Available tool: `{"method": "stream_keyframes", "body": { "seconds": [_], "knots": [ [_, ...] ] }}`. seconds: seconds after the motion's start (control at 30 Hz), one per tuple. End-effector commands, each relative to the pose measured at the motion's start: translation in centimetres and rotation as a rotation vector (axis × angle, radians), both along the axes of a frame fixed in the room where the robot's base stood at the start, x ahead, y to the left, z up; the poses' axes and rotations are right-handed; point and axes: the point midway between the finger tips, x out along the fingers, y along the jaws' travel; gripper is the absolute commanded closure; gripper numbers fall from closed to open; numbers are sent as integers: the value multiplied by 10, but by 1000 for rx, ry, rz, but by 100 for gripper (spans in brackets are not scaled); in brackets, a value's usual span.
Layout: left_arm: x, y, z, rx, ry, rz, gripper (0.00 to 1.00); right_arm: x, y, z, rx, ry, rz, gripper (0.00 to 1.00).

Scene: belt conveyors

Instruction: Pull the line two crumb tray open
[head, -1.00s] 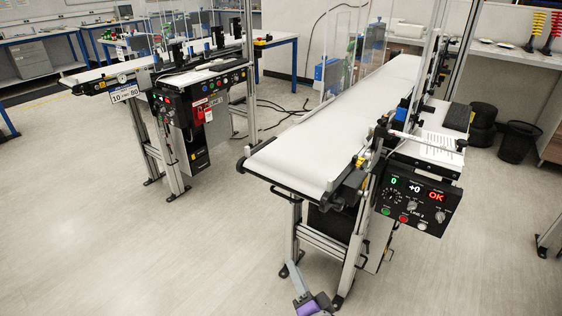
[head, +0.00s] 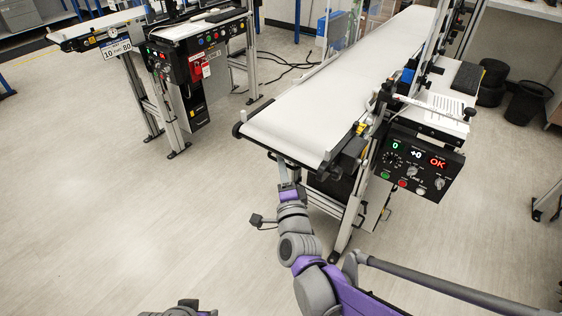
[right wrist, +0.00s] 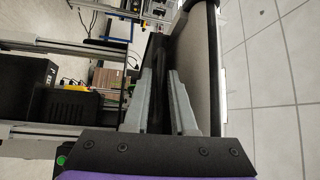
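The line two conveyor (head: 345,95) stands at right in the head view, with its white belt end towards me. Its crumb tray cannot be clearly told apart from the dark parts under the belt. My right gripper (head: 283,172) is low at the belt's near end, its fingertips partly hidden by the belt edge. In the right wrist view the gripper (right wrist: 159,72) has its two grey fingers apart, with a dark strip showing between and beyond them. The conveyor's underside or roller end (right wrist: 196,65) runs close beside the right finger. My left gripper is not clearly seen.
A conveyor leg (head: 350,215) stands to the right of my arm. Another conveyor (head: 190,40) is at upper left. A black box (right wrist: 65,110) shows at left in the wrist view. The floor at left is clear.

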Motion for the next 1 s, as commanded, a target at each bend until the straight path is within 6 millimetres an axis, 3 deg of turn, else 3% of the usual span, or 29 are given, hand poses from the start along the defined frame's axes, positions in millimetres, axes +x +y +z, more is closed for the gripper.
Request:
{"method": "stream_keyframes", "body": {
  "seconds": [0.37,0.4,0.53,1.0],
  "knots": [
    [0,0,0,0,0,0,50,9,1,1,0,0,0,76],
    [0,0,0,0,0,0,50,9,1,1,0,0,0,78],
    [0,0,0,0,0,0,50,9,1,1,0,0,0,100],
    [0,0,-1,0,0,0,50,8,1,1,-1,1,1,100]
  ]
}}
